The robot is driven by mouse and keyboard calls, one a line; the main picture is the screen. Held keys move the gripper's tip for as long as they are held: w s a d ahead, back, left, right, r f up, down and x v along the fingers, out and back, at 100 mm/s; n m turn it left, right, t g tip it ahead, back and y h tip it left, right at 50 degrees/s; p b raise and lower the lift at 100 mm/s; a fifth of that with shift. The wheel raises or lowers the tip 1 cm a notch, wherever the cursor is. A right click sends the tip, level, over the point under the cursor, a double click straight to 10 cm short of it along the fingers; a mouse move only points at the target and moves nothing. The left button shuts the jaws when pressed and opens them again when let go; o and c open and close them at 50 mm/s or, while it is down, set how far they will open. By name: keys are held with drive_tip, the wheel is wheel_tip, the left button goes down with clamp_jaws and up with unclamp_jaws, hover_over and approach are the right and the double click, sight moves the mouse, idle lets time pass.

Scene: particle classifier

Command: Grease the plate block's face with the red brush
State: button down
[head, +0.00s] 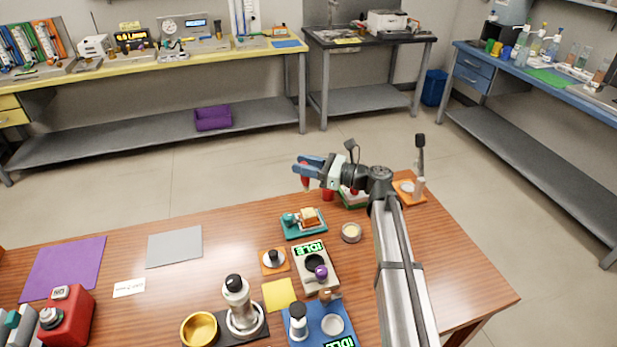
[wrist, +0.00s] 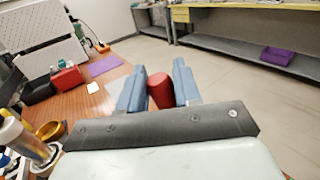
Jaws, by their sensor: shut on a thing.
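My gripper (head: 304,165), with blue fingers, is shut on the red brush (head: 304,182) above the far edge of the table. In the wrist view the brush's red handle (wrist: 160,91) stands between the two fingers; its bristles are not visible. Below and nearer the camera, a teal base (head: 291,230) carries a tan-and-white block (head: 309,217), which looks like the plate block. The brush is apart from it. A small round tin with a pale cream filling (head: 351,232), perhaps grease, stands right of the teal base.
A red piece (head: 328,195) and a green-edged item are partly hidden beneath my gripper. An orange stand (head: 409,196) is at the right. An instrument with a green display (head: 318,280) stands in front. A grey mat (head: 174,247) and purple mat (head: 65,267) lie left, with clear wood between.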

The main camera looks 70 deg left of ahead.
sight(306, 188)
drive_tip(key=shift+w+a+f, duration=0.1)
drive_tip(key=shift+a+f, duration=0.05)
drive_tip(key=shift+a, duration=0.1)
drive_tip(key=shift+f, duration=3.1)
wheel_tip(306, 188, down, 2)
drive_tip(key=shift+f, duration=0.25)
drive_tip(key=shift+r, duration=4.4)
drive_tip(key=shift+w+d, duration=0.1)
